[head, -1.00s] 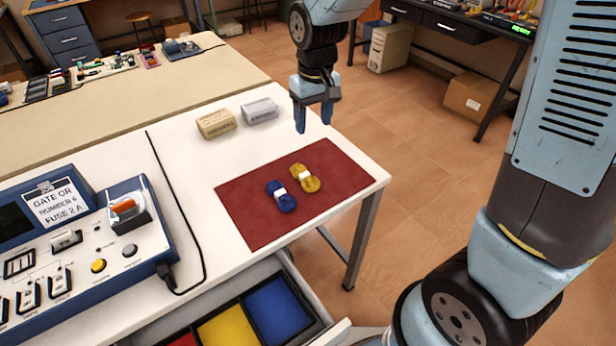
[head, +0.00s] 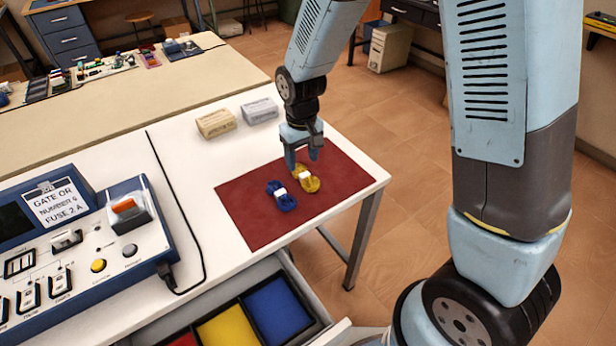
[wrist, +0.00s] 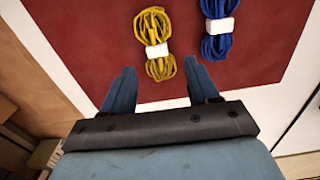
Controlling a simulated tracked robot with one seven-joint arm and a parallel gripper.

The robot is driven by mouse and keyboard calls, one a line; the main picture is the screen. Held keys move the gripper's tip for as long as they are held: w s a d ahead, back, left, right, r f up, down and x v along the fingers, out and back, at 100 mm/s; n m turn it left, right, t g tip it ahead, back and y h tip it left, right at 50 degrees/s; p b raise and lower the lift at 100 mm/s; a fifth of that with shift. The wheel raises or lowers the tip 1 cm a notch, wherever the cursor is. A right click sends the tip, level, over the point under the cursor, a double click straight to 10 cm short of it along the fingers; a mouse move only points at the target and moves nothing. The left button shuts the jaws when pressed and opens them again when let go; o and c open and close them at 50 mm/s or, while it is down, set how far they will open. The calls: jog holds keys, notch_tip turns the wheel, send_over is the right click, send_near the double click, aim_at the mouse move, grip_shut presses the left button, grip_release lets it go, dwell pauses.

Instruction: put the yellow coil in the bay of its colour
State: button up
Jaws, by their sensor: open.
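The yellow coil (head: 310,184), bound with a white band, lies on the dark red mat (head: 250,220). It also shows in the wrist view (wrist: 155,38), just beyond my fingertips and between their lines. The blue coil (head: 287,201) lies beside it, to its left in the head view; it shows at the right in the wrist view (wrist: 217,42). My gripper (head: 303,168) is open and empty, above the mat at the yellow coil's far side. In the open drawer, the yellow bay (head: 228,328) sits between a red bay (head: 184,340) and a blue bay (head: 278,308).
A blue control panel (head: 75,250) with a black cable (head: 190,215) stands left of the mat. Two small boxes, one beige (head: 215,123) and one grey (head: 260,110), stand behind the mat. The table's right edge is close to the mat.

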aim_at(305, 174)
jog(key=shift+d+f, duration=0.15)
jog(key=shift+f, duration=1.15)
jog(key=shift+d+f, duration=0.15)
jog(key=shift+f, duration=1.1)
grip_shut()
jog(key=shift+r, duration=0.1)
